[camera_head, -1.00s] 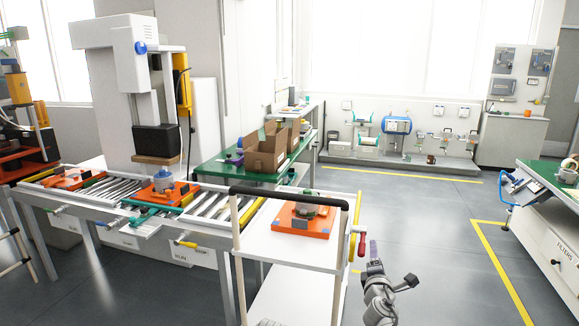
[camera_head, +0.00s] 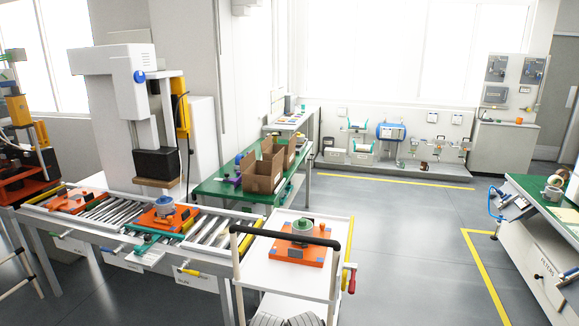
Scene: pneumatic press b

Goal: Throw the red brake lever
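The red brake lever (camera_head: 352,280) is on the right side of the white cart (camera_head: 262,245), below the level of its top shelf. It hangs roughly upright beside the cart's frame and looks small from here. A yellow fitting shows just behind it. Neither my left nor my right gripper is in view, and nothing touches the lever in the picture. The cart carries an orange plate (camera_head: 318,262) with a round green-topped part (camera_head: 302,224) on it.
A roller conveyor (camera_head: 210,230) with orange plates and a white press (camera_head: 115,110) stand left of the cart. A green table (camera_head: 215,188) with cardboard boxes (camera_head: 263,172) is behind. Open floor (camera_head: 410,240) lies to the right, before a green-topped bench (camera_head: 530,185).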

